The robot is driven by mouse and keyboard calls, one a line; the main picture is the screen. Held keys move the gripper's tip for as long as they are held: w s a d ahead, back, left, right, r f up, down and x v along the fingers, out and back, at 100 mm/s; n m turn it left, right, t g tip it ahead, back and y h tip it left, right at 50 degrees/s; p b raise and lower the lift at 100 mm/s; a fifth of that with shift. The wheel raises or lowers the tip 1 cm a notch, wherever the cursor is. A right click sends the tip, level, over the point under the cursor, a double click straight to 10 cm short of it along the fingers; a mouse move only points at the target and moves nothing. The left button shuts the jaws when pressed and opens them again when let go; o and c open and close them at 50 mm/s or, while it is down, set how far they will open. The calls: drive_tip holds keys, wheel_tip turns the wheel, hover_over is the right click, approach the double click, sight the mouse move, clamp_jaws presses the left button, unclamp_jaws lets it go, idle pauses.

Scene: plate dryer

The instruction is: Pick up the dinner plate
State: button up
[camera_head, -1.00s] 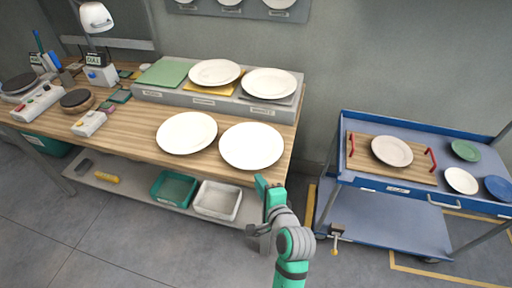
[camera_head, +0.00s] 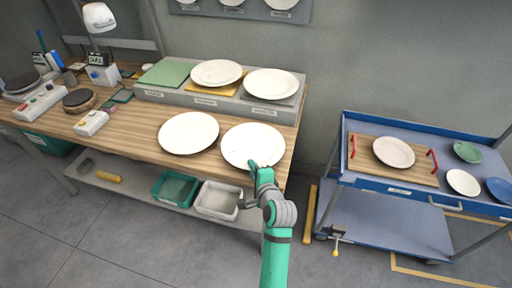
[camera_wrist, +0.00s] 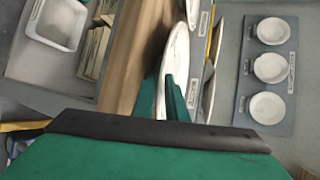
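Several similar white plates are in view; I cannot tell by label which is the dinner plate. My gripper (camera_head: 260,170) is at the near edge of the right-hand plate (camera_head: 253,146) lying on the wooden workbench (camera_head: 140,134). In the wrist view this plate (camera_wrist: 177,48) is seen nearly edge-on, its near rim between the two green fingers of my gripper (camera_wrist: 164,98). The fingers look apart; contact with the rim cannot be made out. Another plate (camera_head: 188,133) lies just left of it on the bench.
Two plates, one on a yellow cloth (camera_head: 216,73) and one to its right (camera_head: 270,83), sit on the raised grey shelf behind. A white bin (camera_head: 217,199) and a green bin (camera_head: 175,188) are below. A blue cart (camera_head: 365,235) stands right.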

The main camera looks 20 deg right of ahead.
drive_tip(key=shift+w, duration=0.1)
drive_tip(key=shift+c, duration=0.2)
clamp_jaws()
drive_tip(key=shift+f, duration=0.15)
idle(1.0)
